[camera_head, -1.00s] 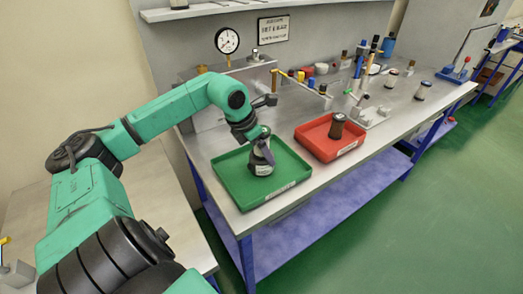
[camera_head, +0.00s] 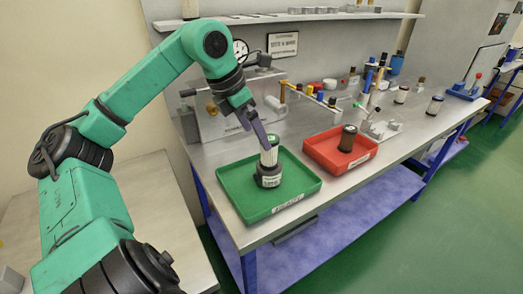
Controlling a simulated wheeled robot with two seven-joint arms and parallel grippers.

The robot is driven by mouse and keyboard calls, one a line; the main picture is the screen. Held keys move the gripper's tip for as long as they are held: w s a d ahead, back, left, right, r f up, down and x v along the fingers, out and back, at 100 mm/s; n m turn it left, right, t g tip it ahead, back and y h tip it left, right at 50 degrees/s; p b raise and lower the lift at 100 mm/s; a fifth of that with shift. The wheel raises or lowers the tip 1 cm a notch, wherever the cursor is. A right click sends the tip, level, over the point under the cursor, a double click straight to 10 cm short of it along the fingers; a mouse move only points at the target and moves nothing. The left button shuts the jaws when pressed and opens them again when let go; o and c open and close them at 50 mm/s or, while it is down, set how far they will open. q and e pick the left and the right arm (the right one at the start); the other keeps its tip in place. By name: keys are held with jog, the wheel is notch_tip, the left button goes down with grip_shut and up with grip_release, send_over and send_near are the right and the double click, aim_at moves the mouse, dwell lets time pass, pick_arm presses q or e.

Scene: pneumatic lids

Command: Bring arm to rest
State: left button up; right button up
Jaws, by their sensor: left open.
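My left arm comes in from the left and bends over the near end of the workbench. Its gripper (camera_head: 258,128) is open, with the fingers pointing down, just above and behind a dark jar with a pale upper part (camera_head: 269,166). The jar stands upright in the green tray (camera_head: 233,193). I cannot tell whether a fingertip still touches the jar's top. My right gripper is not in view.
A red tray (camera_head: 318,157) with a dark jar (camera_head: 347,138) stands to the right. Behind are a metal box (camera_head: 215,122), coloured valves on a pipe (camera_head: 310,94) and several jars. A wall shelf (camera_head: 300,16) runs above. Bench space between the trays is narrow.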

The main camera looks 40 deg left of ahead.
pick_arm(q)
jog(key=shift+s+r, duration=0.1)
jog(key=shift+r, duration=0.2)
